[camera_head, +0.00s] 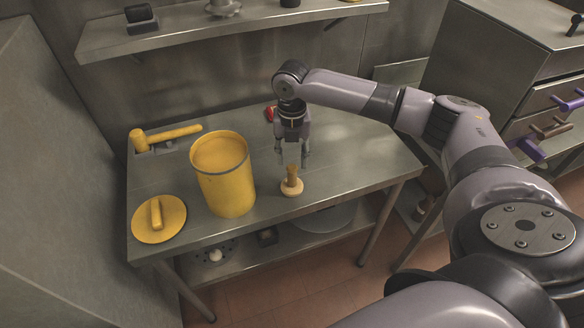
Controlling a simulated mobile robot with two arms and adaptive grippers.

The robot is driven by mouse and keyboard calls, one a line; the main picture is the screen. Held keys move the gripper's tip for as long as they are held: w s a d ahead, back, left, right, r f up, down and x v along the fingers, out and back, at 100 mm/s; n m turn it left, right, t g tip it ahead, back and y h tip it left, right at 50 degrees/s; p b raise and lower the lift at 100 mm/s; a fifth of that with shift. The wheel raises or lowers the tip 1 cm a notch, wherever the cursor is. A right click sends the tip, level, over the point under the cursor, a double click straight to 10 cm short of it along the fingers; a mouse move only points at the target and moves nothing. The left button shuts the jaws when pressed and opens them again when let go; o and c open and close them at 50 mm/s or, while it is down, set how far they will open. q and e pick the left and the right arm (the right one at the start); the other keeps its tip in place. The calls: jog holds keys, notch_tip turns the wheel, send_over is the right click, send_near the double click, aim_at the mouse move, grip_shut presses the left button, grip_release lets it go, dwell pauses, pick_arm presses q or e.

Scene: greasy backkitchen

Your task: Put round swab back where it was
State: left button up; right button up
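A small round wooden-looking piece with an upright brown handle (292,184), which looks like the round swab, stands on the metal table (345,165) near its front edge. My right gripper (293,162) points down just above it. Its two fingers are spread apart, with the top of the handle at or just below the gap between the fingertips. I cannot tell whether they touch the handle. My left gripper is not in view.
A tall yellow container (228,185) stands left of the swab. A round yellow lid with a handle (160,219) lies front left, and a yellow mallet (170,137) lies at the back left. A small red object (269,114) is behind my gripper. The table's right side is clear.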

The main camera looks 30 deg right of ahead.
notch_tip(320, 180, up, 7)
jog(key=b, duration=0.1)
dwell(0.7)
